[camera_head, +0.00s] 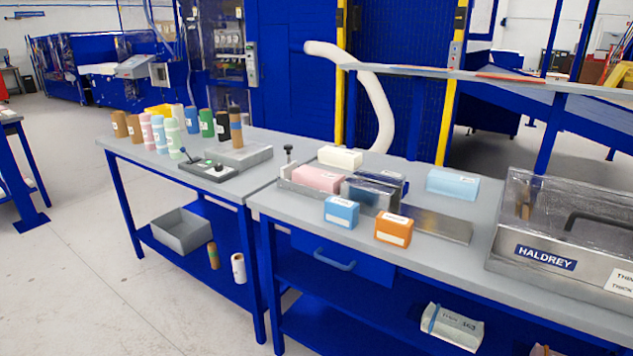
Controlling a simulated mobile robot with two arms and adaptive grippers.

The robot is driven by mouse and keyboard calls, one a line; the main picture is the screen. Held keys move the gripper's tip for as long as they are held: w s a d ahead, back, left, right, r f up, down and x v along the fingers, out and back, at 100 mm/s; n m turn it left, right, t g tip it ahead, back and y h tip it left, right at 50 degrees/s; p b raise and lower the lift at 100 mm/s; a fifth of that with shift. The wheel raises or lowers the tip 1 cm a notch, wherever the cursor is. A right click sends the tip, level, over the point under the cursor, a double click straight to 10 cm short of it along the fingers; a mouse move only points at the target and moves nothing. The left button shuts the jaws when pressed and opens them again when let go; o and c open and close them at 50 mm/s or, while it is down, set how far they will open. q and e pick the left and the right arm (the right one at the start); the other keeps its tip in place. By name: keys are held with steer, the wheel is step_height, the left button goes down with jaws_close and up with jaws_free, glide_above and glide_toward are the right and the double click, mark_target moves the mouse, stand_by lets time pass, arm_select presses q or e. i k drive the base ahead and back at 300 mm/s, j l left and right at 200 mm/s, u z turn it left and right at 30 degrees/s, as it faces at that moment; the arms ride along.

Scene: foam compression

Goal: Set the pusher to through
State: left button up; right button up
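On the right-hand table, a metal fixture (300,191) holds a pink foam block (316,179) at its left end. A small dark-topped post or knob (288,153) stands at that end. A shiny metal block (371,193) is at the right of the pink block, and a flat metal plate (440,224) extends to the right. I cannot tell which part is the pusher or how it is set. Neither of my grippers is in view.
A blue box (341,212) and an orange box (393,230) stand in front of the fixture. White and light-blue blocks lie behind. A HALDREY-labelled case (560,240) fills the right end. A lever control box (208,169) and several rolls stand on the left table.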

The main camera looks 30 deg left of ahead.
mark_target(286, 170)
steer(key=u, duration=1.25)
